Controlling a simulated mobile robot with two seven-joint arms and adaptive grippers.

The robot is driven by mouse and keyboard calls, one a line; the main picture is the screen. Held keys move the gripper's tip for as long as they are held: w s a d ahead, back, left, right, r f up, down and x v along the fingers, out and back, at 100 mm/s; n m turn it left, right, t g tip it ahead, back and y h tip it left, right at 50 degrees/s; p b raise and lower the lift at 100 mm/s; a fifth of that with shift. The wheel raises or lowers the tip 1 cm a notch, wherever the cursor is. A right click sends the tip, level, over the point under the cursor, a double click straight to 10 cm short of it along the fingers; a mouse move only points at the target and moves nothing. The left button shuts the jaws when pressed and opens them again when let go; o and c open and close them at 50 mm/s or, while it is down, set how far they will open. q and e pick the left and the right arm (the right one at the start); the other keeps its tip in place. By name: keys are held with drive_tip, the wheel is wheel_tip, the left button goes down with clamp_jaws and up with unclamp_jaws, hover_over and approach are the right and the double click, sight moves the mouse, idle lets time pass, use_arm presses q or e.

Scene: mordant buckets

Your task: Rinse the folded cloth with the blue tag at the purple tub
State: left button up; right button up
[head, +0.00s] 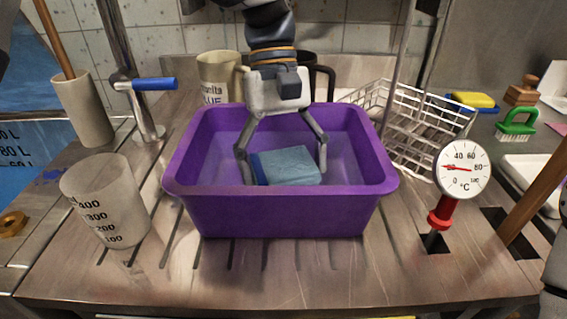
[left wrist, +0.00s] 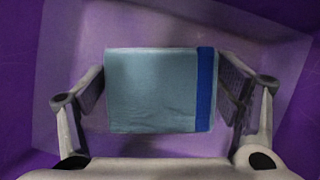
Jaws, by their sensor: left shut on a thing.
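The purple tub (head: 280,213) stands on the slatted board in the middle of the head view. The folded cloth (head: 292,166) is grey-blue, with a blue tag (head: 260,168) along one edge. It is inside the tub, below the rim. My left gripper (head: 285,170) reaches down into the tub from above, with a finger at each side of the cloth, and is shut on it. The left wrist view shows the cloth (left wrist: 150,90) between the fingers, its blue tag (left wrist: 206,90) at the right. I cannot tell whether the cloth touches the tub floor. My right gripper is not in view.
A measuring beaker (head: 106,205) stands left of the tub, near a tap with a blue handle (head: 153,84). A labelled jug (head: 215,70) is behind the tub. A white wire rack (head: 420,115) and a dial thermometer (head: 462,170) stand to its right. The board's front strip is clear.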

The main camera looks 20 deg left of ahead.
use_arm(q)
drive_tip(key=shift+w+a, duration=0.35)
drive_tip(key=shift+a, duration=0.25)
drive_tip(key=shift+s+d, duration=0.45)
drive_tip(key=shift+d, duration=0.35)
drive_tip(key=shift+w+a, duration=0.45)
drive_tip(key=shift+a, duration=0.35)
drive_tip(key=shift+r, duration=4.75)
wheel_tip(320, 180, up, 5)
hover_over(278, 162)
